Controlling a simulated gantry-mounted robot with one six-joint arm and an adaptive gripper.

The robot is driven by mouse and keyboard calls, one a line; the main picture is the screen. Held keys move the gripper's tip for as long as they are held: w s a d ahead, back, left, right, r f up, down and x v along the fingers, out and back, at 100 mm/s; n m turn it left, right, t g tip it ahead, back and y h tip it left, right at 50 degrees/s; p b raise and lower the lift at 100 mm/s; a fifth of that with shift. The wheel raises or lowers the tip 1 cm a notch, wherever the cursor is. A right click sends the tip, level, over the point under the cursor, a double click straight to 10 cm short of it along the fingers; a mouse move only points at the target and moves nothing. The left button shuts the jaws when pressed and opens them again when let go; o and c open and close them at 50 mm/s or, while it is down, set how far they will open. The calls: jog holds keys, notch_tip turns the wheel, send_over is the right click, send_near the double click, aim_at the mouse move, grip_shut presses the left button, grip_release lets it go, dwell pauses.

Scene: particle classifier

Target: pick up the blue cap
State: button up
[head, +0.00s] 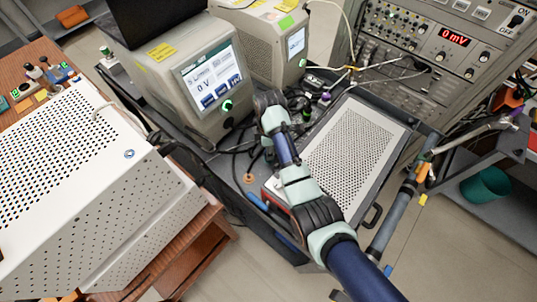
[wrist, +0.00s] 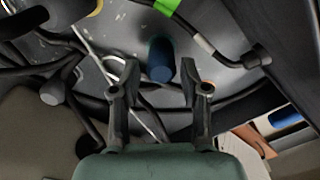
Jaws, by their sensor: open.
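The blue cap (wrist: 160,58) shows in the wrist view as a short dark-blue cylinder on a grey surface, near the top middle. My gripper (wrist: 160,80) is open, with one dark finger to the left and one to the right of the cap's lower end in the picture. The fingertips look close to the cap, but I cannot tell whether they touch it or are at its height. In the head view my arm reaches over the cart, and its fingers cannot be made out. I cannot pick out the cap for sure in the head view.
Black cables (wrist: 60,65) run close on the left of the fingers, and another cable (wrist: 222,55) on the right. In the head view a perforated metal box (head: 350,150) lies right of my arm. A screened instrument (head: 190,80) stands left of it.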

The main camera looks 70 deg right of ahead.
notch_tip(320, 180, down, 4)
jog(key=shift+a+r+b, duration=0.1)
jog(key=shift+r+b, duration=0.15)
jog(key=shift+b, duration=0.1)
jog(key=c, duration=0.7)
jog(key=shift+r, duration=0.1)
notch_tip(320, 180, up, 20)
jog(key=p, duration=1.1)
jog(key=shift+p, duration=0.4)
